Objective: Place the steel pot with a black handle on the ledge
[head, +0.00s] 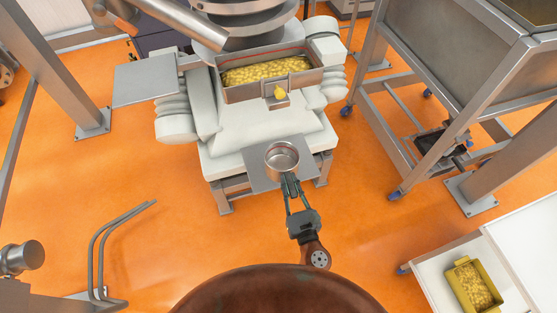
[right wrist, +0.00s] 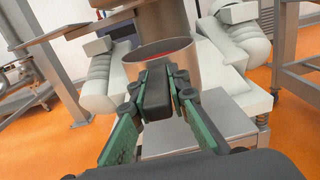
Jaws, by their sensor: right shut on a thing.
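The steel pot (head: 282,161) is a small round open pan, upright in the middle of the head view. In the right wrist view the pot (right wrist: 185,75) stands just beyond the fingers, with its black handle (right wrist: 157,92) pointing back at me. My right gripper (head: 290,184) is shut on the black handle. The ledge (head: 258,178) is a flat grey plate at the front of the white machine, and it also shows in the right wrist view (right wrist: 225,122). The pot is over the ledge; I cannot tell if it touches. My left gripper is not in view.
The white machine (head: 255,137) has a trough (head: 267,75) of yellow pieces above the ledge. A steel frame on wheels (head: 430,120) stands at right. A yellow bin (head: 473,285) sits on a white table at lower right. Orange floor is clear around the ledge.

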